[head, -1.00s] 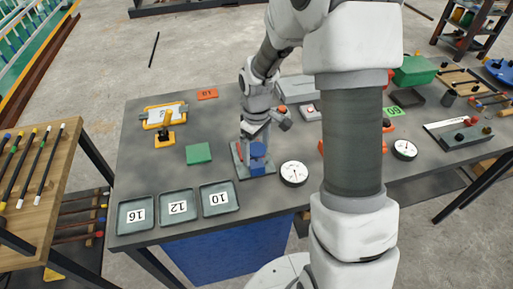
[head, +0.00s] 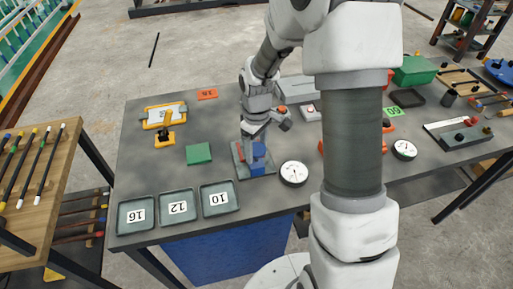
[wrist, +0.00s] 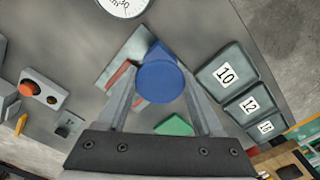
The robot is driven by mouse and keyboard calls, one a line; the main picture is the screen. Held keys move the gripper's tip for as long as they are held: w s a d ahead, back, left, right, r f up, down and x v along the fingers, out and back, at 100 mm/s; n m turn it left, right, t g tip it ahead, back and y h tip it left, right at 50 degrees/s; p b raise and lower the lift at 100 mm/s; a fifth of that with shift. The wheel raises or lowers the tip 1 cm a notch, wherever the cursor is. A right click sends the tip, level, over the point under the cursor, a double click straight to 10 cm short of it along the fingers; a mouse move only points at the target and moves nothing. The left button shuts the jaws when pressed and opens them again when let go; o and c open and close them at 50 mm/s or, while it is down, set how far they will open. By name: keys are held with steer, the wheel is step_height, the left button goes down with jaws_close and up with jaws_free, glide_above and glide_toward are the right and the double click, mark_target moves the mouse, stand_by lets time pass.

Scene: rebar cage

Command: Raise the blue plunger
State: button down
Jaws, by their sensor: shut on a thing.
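The blue plunger (wrist: 160,82) shows in the wrist view as a round blue cap between the two fingers of my gripper (wrist: 162,75). My gripper is shut on it from both sides. In the head view the blue plunger (head: 258,151) stands upright above a blue block on a grey base plate (head: 241,172). My gripper (head: 252,146) is at the plunger's top, and my wrist partly hides it. How far the plunger stands out of the block cannot be told.
A white dial gauge (head: 294,173) stands close to the right of the base plate. A green block (head: 199,153) lies to its left. Trays marked 10 (head: 219,212), 12 (head: 177,221) and 16 (head: 135,230) line the front left edge. The table between these is clear.

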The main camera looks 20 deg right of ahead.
step_height(320, 180, up, 2)
steer(key=shift+p, duration=0.5)
steer(key=shift+c, duration=2)
jaws_free()
steer(key=shift+w, duration=0.15)
steer(key=o, duration=0.4)
steer(key=shift+c, duration=0.2)
step_height(320, 180, up, 17)
steer(key=shift+r, duration=0.2)
steer(key=s+r+m+t, duration=0.2)
steer(key=s+m, duration=0.2)
steer(key=s, duration=0.6)
steer(key=s+r+m+t, duration=0.3)
steer(key=s, duration=0.7)
steer(key=shift+s+d+r+m+t, duration=0.2)
steer(key=shift+r+m+t, duration=0.1)
steer(key=shift+r+m, duration=0.1)
